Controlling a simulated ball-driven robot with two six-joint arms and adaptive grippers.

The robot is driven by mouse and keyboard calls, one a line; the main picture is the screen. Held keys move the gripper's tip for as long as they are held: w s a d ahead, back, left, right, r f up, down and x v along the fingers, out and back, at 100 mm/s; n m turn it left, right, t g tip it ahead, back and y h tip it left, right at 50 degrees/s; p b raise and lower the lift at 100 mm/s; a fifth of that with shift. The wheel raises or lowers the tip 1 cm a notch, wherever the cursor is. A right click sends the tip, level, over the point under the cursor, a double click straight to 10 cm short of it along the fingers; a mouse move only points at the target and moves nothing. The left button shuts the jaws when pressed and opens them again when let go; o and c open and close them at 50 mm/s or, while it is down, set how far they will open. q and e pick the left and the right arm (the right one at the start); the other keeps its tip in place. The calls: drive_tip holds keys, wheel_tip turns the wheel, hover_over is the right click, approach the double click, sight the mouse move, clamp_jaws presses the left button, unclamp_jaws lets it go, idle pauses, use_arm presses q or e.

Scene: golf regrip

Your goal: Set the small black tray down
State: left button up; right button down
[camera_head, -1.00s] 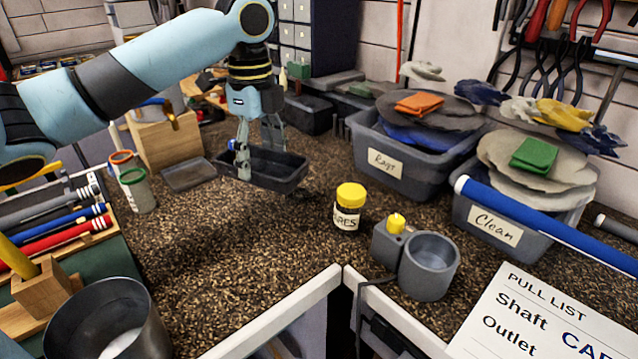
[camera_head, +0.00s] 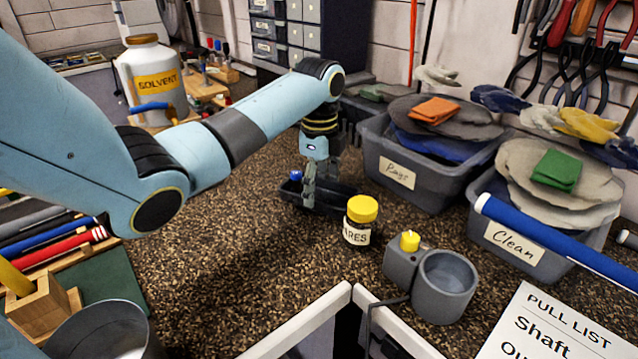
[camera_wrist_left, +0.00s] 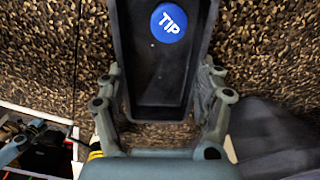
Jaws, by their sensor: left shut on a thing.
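The small black tray (camera_head: 345,195) is in my left gripper (camera_head: 314,192), close above or on the speckled bench top; I cannot tell which. The blue cap (camera_head: 295,176) also shows at the tray's left end in the head view. The fingers hide part of the tray. My right gripper is not in view.
A yellow-lidded jar (camera_head: 361,222) stands just in front of the tray's right end. The Rags bin (camera_head: 398,172) is to the right, and a grey cup holder (camera_head: 443,285) is nearer the front. The bench to the left (camera_head: 200,270) is clear.

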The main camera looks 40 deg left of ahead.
sight(319, 199)
use_arm(q)
drive_tip(key=o, duration=0.7)
drive_tip(key=shift+f, duration=0.1)
drive_tip(key=o, duration=0.5)
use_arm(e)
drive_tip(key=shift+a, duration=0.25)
use_arm(q)
drive_tip(key=shift+r, duration=0.6)
wheel_tip(319, 199, up, 11)
drive_tip(key=p, duration=0.1)
drive_tip(key=shift+p, duration=0.3)
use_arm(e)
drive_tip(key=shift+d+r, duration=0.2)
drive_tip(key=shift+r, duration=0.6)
